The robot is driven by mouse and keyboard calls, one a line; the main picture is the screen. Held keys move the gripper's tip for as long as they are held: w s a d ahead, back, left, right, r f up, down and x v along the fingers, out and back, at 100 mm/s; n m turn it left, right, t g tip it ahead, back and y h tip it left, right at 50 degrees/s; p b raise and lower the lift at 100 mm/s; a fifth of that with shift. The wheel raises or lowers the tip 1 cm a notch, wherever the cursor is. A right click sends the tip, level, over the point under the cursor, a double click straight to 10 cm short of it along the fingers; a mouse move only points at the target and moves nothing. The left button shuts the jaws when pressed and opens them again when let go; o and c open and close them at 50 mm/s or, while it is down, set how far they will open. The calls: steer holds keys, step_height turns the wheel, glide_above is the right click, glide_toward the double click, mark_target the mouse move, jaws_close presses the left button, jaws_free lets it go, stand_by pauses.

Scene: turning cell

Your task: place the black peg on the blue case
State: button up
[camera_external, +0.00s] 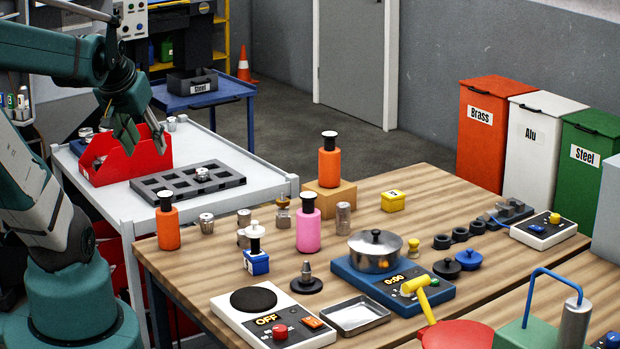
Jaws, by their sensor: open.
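The small blue case (257,263) with a white label sits on the near left part of the wooden table. A small black and white piece (255,238) shows upright directly above it; it appears to stand on the case, and I cannot tell for sure that it is the black peg. My gripper (127,144) is open and points down over the red tote on the grey bench, well to the left of and behind the blue case. Nothing is visible between its fingers.
The red tote (95,172) holds metal parts, beside a dark slotted tray (188,184). Orange and pink bottles (309,230) stand near the blue case. A scale (272,316), a steel pot (375,256) and a yellow case (393,201) also stand on the wooden table (210,268).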

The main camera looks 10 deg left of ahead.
steer(key=shift+s+a+r+n+t+y, duration=0.2)
steer(key=shift+a+r+n, duration=0.15)
steer(key=shift+a, duration=0.2)
steer(key=shift+s+a+r+n+t+y, duration=0.1)
steer(key=shift+s+a+r+n, duration=0.1)
steer(key=shift+a+n, duration=0.3)
steer(key=shift+f, duration=0.1)
